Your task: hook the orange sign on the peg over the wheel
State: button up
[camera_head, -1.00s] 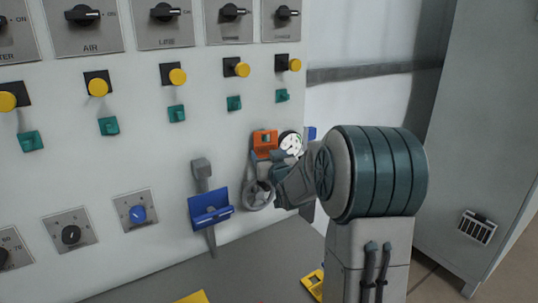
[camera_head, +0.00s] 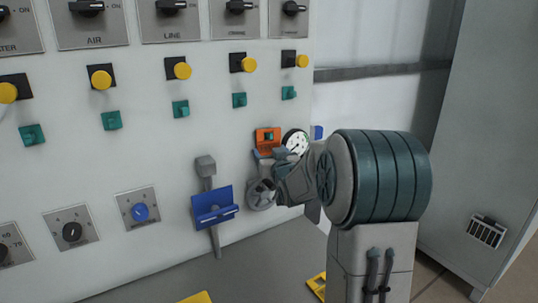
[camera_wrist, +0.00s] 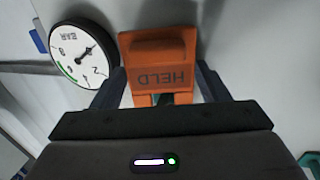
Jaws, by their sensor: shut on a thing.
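The orange sign (camera_head: 268,140), marked HELD, is at the panel above the grey wheel (camera_head: 261,194). In the wrist view the sign (camera_wrist: 158,72) sits between the two dark fingers of my gripper (camera_wrist: 162,92), which is shut on it. A teal peg (camera_head: 268,137) shows against the sign's upper part in the head view. Teal also shows at the sign's lower edge in the wrist view. I cannot tell whether the sign bears on the peg. In the head view my wrist hides part of the wheel's right side and the fingers.
A round white gauge (camera_head: 296,143) is close to the right of the sign. Several teal pegs and yellow buttons line the panel above. A grey cabinet (camera_head: 475,130) stands at right.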

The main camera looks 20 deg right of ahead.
jog(key=o, duration=1.1)
jog(key=shift+o, duration=0.2)
jog(key=s+a+b, duration=0.1)
jog(key=s+b, duration=0.2)
jog(key=s, duration=1.1)
jog(key=s+a+f+g, duration=0.4)
jog(key=s+g, duration=0.1)
jog(key=s, duration=0.3)
jog(key=s+a+f+g+p, duration=0.1)
jog(key=s+a+f+g, duration=0.3)
jog(key=s, duration=0.4)
jog(key=s+a+f+g+y+p, duration=0.1)
jog(key=s+a+f+g, duration=0.2)
jog(key=s+g, duration=0.3)
jog(key=shift+s+a+f+n, duration=0.3)
jog(key=shift+s+a+f, duration=0.15)
jog(key=shift+s, duration=0.7)
